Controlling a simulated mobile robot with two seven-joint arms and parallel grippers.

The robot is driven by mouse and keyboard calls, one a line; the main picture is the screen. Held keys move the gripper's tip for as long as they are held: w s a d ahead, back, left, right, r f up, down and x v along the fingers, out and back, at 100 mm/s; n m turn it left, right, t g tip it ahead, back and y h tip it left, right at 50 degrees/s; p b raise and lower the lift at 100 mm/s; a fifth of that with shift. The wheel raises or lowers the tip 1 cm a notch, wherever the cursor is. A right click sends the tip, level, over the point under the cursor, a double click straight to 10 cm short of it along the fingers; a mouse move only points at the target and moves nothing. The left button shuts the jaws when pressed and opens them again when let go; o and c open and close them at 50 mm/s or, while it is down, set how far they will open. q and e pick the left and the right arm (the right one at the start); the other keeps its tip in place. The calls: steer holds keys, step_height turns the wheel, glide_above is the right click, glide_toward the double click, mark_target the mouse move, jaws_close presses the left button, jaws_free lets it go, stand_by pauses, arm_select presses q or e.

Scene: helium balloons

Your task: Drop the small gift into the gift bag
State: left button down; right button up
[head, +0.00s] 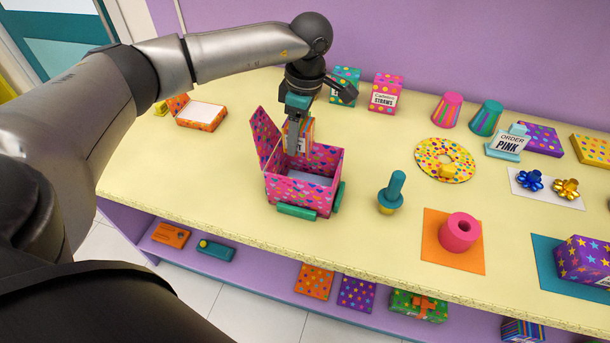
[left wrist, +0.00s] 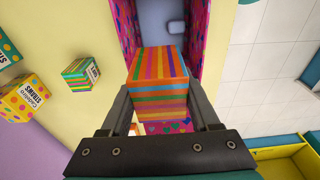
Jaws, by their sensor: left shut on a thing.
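The small gift (head: 306,132) is a box with orange, yellow and multicoloured stripes. My left gripper (head: 297,139) is shut on it and points down over the gift bag. The left wrist view shows the striped gift (left wrist: 158,75) between the two dark fingers (left wrist: 160,105). The gift bag (head: 297,194) is a pink, spotted, box-like container, open at the top, with a raised flap at its left. Its pale inside shows below the gift. The gift's lower end is at about the rim's height; I cannot tell whether it is inside. My right gripper is not in view.
An open orange box (head: 202,117) stands to the left. A teal-handled tool (head: 391,190), a yellow ring (head: 433,153) and a pink roll (head: 460,232) on an orange mat are to the right. Straws boxes (head: 386,93) stand behind. The table's front left is clear.

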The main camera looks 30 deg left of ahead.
arm_select(q)
steer(key=shift+c, duration=0.2)
jaws_free()
step_height(320, 180, up, 15)
steer(key=d, duration=0.1)
steer(key=shift+w+d+r, duration=0.15)
steer(key=shift+w+d, duration=0.1)
steer(key=shift+d, duration=0.15)
